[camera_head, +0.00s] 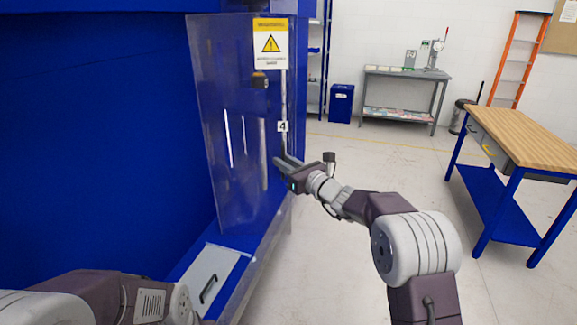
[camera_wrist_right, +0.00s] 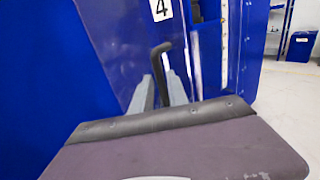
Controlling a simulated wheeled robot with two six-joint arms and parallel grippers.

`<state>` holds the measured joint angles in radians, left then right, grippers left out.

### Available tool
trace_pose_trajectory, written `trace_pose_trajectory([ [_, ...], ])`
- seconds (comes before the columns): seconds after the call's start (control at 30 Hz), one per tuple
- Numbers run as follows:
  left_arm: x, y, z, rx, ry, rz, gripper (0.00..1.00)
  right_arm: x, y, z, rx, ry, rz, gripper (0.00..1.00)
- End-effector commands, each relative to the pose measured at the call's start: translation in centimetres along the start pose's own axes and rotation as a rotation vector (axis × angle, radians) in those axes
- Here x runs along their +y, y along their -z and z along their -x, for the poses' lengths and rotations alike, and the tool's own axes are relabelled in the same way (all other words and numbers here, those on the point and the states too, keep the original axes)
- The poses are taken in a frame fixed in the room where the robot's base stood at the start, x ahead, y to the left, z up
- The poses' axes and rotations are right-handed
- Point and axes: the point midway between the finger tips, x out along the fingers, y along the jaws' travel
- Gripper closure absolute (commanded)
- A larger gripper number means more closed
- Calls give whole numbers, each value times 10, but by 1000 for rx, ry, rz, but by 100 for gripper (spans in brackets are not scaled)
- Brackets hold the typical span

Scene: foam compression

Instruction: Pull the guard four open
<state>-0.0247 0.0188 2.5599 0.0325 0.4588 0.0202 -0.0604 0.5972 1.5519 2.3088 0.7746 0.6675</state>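Guard four (camera_head: 235,125) is a clear panel with a yellow warning sign and a "4" label. In the head view it stands at an angle to the blue machine, with an opening to its left. The "4" label also shows on the guard in the right wrist view (camera_wrist_right: 160,10). My right gripper (camera_head: 281,161) is at the guard's right side, below the label. In the right wrist view, a black bent handle (camera_wrist_right: 162,58) rises between the fingers, which look closed around it. Its lower part is hidden by the fingers.
The blue machine (camera_head: 90,130) fills the left side. A grey plate with a black handle (camera_head: 209,289) lies at its base. A wooden-topped workbench (camera_head: 525,140) stands at right. A blue bin (camera_head: 341,104) and grey table (camera_head: 408,75) stand behind. The floor between is clear.

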Motion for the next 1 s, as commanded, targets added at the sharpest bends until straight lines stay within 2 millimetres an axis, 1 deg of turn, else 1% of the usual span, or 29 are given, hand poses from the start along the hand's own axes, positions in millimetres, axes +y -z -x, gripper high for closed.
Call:
trace_pose_trajectory([
  [0.03, 0, -1, -6, 0, 0, 0, 64, -1, 2, 10, -1, 3, 1, 80],
  [0.2, 0, -2, -16, 0, 0, 0, 64, 1, 2, 49, -1, 2, 2, 80],
  [0.33, 0, -2, -19, 0, 0, 0, 64, 1, 0, 70, -2, 0, 3, 80],
  [0.47, 0, -2, -19, 0, 0, 0, 64, 2, 0, 78, -2, -1, 2, 80],
  [0.7, 0, -2, -18, 0, 0, 0, 64, 2, -1, 78, -1, -2, 1, 80],
  [0.77, 0, -1, -13, 0, 0, 0, 64, 5, -9, 78, -5, -6, 4, 80],
  [0.8, 0, -1, -8, 0, 0, 0, 64, 8, -20, 78, -15, -10, 12, 80],
  [0.83, 0, 0, -3, 0, 0, 0, 64, 11, -32, 79, -25, -14, 19, 80],
  [0.87, 0, 0, 6, -1, 0, 0, 64, 21, -46, 83, -25, -27, 29, 80],
  [0.9, 0, 1, 12, 0, 0, 0, 64, 43, -40, 91, 26, -84, 73, 80],
  [0.93, 0, 2, 15, 0, 0, 0, 64, 59, -29, 97, 79, -131, 118, 80],
  [0.97, 0, 2, 18, 0, 0, 0, 64, 74, -15, 106, 137, -182, 173, 80],
  [1.0, 0, 2, 21, 0, 0, 0, 64, 92, 6, 119, 216, -251, 255, 80],
])
